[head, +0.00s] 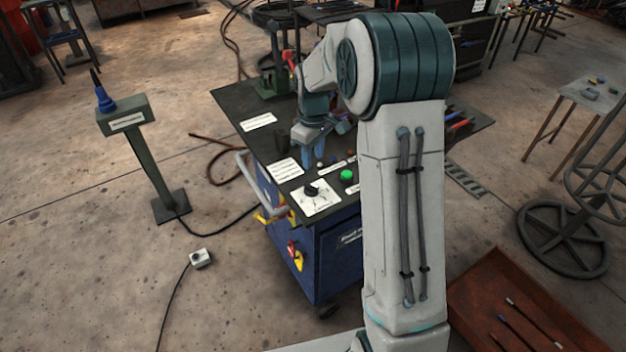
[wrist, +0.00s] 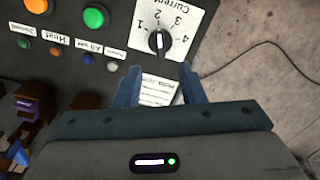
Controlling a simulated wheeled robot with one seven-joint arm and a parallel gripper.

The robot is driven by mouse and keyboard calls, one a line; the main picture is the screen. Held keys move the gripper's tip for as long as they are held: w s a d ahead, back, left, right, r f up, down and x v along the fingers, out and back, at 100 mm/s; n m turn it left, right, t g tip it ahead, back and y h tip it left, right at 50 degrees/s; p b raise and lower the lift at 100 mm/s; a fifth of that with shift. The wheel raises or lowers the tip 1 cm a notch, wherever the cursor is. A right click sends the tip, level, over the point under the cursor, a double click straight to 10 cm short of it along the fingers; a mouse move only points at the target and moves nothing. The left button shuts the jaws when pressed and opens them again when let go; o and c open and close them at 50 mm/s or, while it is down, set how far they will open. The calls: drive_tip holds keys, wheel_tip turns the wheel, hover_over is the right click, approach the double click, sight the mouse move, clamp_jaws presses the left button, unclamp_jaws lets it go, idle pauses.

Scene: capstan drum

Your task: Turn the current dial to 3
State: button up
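The current dial is a black knob (head: 312,190) on a white plate (head: 322,207) at the front corner of the dark panel top. In the wrist view the knob (wrist: 159,42) sits just beyond my fingertips, with printed numbers around it and the word Current on the plate. A pale pointer mark shows on the knob, but I cannot tell surely which number it meets. My gripper (head: 313,150) is above the panel, behind the dial in the head view. In the wrist view its two blue fingers (wrist: 159,76) are spread apart, empty and not touching the knob.
A green button (head: 346,174) is right of the dial; the wrist view also shows an orange button (wrist: 37,5) and small coloured lamps. White label sheets (head: 285,168) lie on the panel. A post with a blue-handled tool (head: 105,100) stands left. A cable runs across the floor.

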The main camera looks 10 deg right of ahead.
sight(313, 185)
wheel_tip(313, 185, down, 10)
drive_tip(key=shift+f+p, duration=0.1)
drive_tip(key=shift+p, duration=0.3)
clamp_jaws()
